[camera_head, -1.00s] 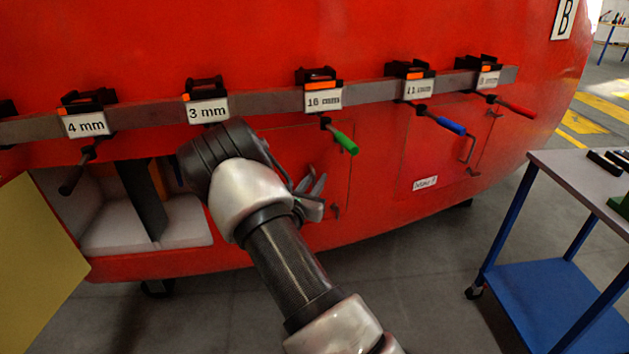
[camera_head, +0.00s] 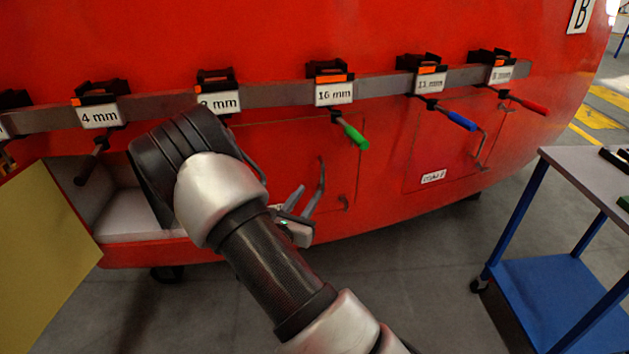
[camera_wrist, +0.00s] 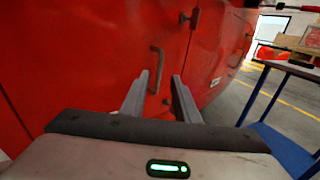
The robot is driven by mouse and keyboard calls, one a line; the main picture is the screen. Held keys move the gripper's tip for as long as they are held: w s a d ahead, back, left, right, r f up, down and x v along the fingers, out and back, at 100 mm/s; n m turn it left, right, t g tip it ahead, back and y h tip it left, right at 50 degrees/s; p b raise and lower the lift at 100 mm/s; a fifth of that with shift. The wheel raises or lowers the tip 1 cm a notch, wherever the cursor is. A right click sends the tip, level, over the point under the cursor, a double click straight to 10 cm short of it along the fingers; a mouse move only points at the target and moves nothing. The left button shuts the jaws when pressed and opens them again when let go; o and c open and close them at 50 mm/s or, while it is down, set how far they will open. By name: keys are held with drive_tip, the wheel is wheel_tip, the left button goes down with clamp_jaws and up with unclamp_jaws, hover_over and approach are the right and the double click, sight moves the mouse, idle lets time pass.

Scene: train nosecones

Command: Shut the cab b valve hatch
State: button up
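The red nosecone marked B has a middle hatch panel (camera_head: 335,150) with a dark bar handle (camera_head: 320,185). This panel looks flush or nearly flush; I cannot tell if it is latched. In the wrist view the handle (camera_wrist: 156,75) appears between my fingertips, beyond them. My gripper (camera_head: 300,200) is open and empty, just left of and below the handle in the head view; its two fingers (camera_wrist: 160,80) are spread. At far left a yellow panel (camera_head: 45,250) stands swung out beside an open compartment (camera_head: 130,215). My arm hides part of that compartment.
A metal rail (camera_head: 280,99) carries labelled holders with hanging coloured-handled tools, including a green one (camera_head: 355,137). A right-hand hatch (camera_head: 455,145) with a handle appears closed. A blue trolley (camera_head: 560,270) stands at right. Grey floor lies open between.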

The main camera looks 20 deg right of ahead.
drive_tip(key=v, duration=0.5)
drive_tip(key=shift+s, duration=0.2)
